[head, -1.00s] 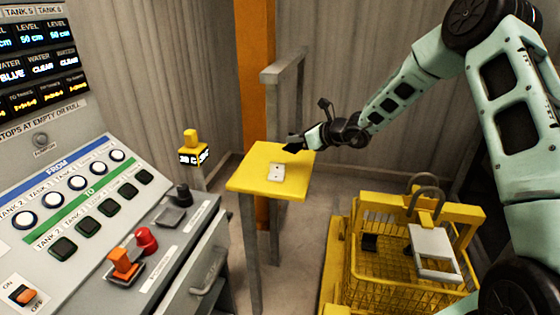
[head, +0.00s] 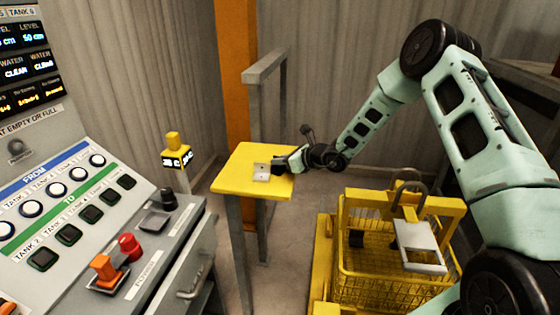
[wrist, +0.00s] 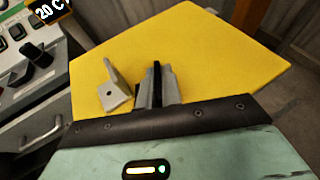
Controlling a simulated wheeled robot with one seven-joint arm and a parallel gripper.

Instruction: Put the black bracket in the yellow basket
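My gripper (head: 279,165) is at the right part of the yellow table top (head: 238,180). In the wrist view its two grey fingers (wrist: 157,88) are close together with a thin black piece between them, seen edge-on. This looks like the black bracket (wrist: 157,75); most of it is hidden by the fingers. Whether it touches the table is unclear. A light grey bracket with a hole (wrist: 116,96) lies just left of the fingers and also shows in the head view (head: 261,177). The yellow basket (head: 372,290) stands on the right, below my arm.
A small dark object (head: 356,239) is in the basket, and a grey plate (head: 422,245) is at its right side. A yellow frame and handle rise over the basket. A control panel (head: 75,215) is on the left. A grey rail (head: 265,67) stands behind the table.

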